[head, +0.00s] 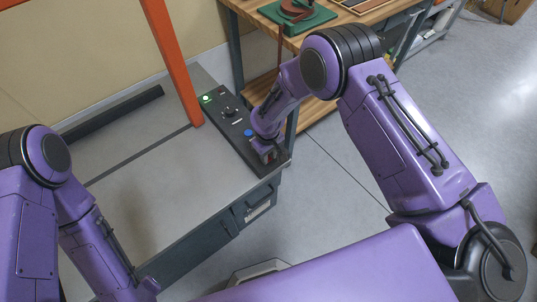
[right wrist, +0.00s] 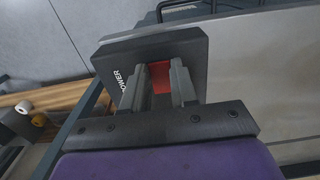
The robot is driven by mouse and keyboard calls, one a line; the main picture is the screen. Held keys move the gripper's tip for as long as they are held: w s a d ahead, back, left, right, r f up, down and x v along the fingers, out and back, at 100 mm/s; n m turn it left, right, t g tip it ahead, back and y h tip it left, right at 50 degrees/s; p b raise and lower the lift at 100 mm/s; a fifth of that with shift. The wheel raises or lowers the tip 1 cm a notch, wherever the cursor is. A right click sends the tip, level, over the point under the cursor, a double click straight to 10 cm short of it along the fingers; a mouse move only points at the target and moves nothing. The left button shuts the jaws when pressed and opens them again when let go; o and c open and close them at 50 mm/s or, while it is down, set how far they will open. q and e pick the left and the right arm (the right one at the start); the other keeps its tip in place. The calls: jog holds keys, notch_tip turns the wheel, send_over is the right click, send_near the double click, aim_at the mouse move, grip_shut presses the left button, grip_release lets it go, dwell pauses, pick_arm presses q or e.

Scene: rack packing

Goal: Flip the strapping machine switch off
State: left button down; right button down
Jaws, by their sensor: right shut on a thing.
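The strapping machine (head: 160,195) has a grey top with a dark control panel (head: 228,126) along its right edge. The panel carries a green button (head: 206,98), a black knob (head: 227,112) and a blue button (head: 248,133). My right gripper (head: 268,155) is at the panel's near end. In the right wrist view my right gripper (right wrist: 158,84) has its two fingers on either side of the red power switch (right wrist: 161,76), beside the word POWER. The fingers hide part of the switch, and its position cannot be told. My left arm is at the left; its gripper is out of sight.
In the right wrist view, rolls of tape (right wrist: 25,107) lie on a wooden shelf. Grey floor is open at right.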

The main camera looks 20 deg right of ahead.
jog(key=shift+w+a+f+g+h+b, duration=0.15)
jog(key=shift+w+g+h+b, duration=0.15)
jog(key=shift+g+b, duration=0.5)
jog(key=shift+r+g+b, duration=0.2)
jog(key=shift+g+b, duration=0.1)
jog(key=shift+g, duration=0.2)
jog(key=c, duration=0.9)
grip_release()
jog(key=shift+r, duration=0.15)
jog(key=b+v, duration=0.1)
jog(key=v, duration=0.9)
jog(key=shift+w+a+r, duration=0.1)
jog(key=shift+a+r, duration=0.05)
jog(key=shift+a, duration=0.05)
